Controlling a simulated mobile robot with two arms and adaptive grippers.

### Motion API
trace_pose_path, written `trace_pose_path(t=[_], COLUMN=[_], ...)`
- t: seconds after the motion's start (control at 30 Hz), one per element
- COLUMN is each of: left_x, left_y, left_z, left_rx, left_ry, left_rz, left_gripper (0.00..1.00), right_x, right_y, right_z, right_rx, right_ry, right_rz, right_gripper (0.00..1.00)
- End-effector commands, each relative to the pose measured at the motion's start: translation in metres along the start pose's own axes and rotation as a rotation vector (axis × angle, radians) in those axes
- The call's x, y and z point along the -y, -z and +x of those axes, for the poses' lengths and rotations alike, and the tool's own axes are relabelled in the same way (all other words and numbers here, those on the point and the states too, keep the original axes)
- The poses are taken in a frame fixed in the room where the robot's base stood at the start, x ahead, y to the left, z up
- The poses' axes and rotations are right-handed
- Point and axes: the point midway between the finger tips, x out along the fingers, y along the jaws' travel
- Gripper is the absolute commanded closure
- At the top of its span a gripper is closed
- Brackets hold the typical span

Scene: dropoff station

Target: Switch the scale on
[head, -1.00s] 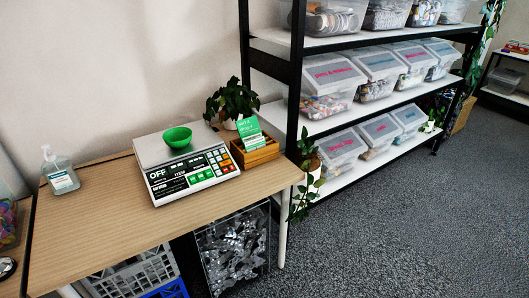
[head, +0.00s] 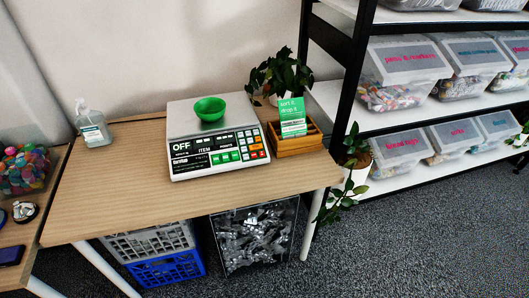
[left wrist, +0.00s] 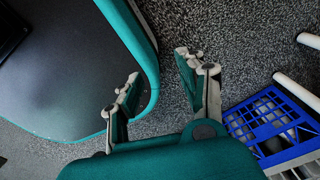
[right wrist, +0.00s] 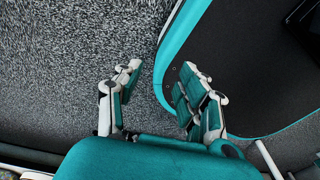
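The scale (head: 215,142) stands on the wooden table in the head view, with its keypad and display on the front. Its display panel (head: 182,148) reads OFF. A green bowl (head: 209,109) sits on the scale's top plate. My left gripper (left wrist: 155,72) is open and empty in the left wrist view, above the floor beside my base. My right gripper (right wrist: 158,82) is open and empty in the right wrist view, also over the floor. Neither gripper shows in the head view, so both are away from the scale.
The table (head: 110,190) is clear left of and in front of the scale. A sanitizer bottle (head: 92,125) stands at the back left. A wooden box (head: 295,141) with a green card and a plant (head: 278,72) are right of the scale. Crates (head: 165,268) sit below; a shelf rises at right.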

Motion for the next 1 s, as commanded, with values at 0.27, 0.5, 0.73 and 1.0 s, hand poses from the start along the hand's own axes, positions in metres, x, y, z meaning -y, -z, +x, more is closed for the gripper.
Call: trace_pose_path(t=[0.27,0.5,0.73,1.0], left_x=[0.001,-0.006,-0.009,-0.007], left_y=[-0.001,0.016,0.016,0.011], left_z=[0.000,0.000,0.000,0.000], left_rx=[0.002,-0.024,-0.024,-0.016], left_ry=[0.002,-0.007,-0.011,-0.008], left_rz=[0.000,0.000,0.002,0.002], left_gripper=[0.60,0.68,0.98,1.00], right_x=[-0.004,-0.012,-0.013,-0.012], right_y=[0.002,0.004,0.004,0.005], right_z=[0.000,0.000,0.000,0.000], right_rx=[-0.001,-0.005,-0.006,-0.007], right_ry=[-0.005,-0.015,-0.015,-0.015], right_rz=[-0.002,0.001,0.001,0.001], right_gripper=[0.60,0.60,0.60,0.60])
